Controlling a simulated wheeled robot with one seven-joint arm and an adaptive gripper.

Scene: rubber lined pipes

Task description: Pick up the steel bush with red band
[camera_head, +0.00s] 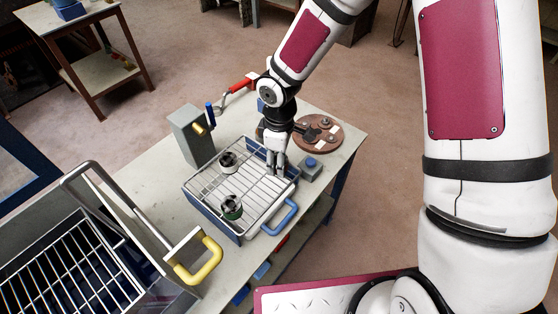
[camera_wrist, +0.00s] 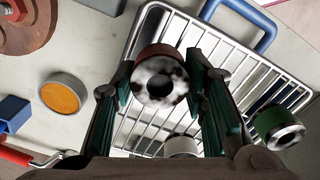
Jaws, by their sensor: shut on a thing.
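The steel bush with red band (camera_wrist: 160,82) sits between the two fingers of my gripper (camera_wrist: 160,72) in the wrist view, with the fingers against its sides. Its speckled ring face and dark bore face the camera, and the red band shows along its upper edge. In the head view my gripper (camera_head: 278,170) is over the right part of the wire basket (camera_head: 243,239), and I cannot make out the bush there. The wrist view does not show clearly whether the bush is clear of the wire grid.
A green-banded bush (camera_head: 231,207) and another bush (camera_head: 228,162) stand in the basket. A grey post (camera_head: 192,138) stands behind it. A larger basket (camera_head: 75,265) is at lower left.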

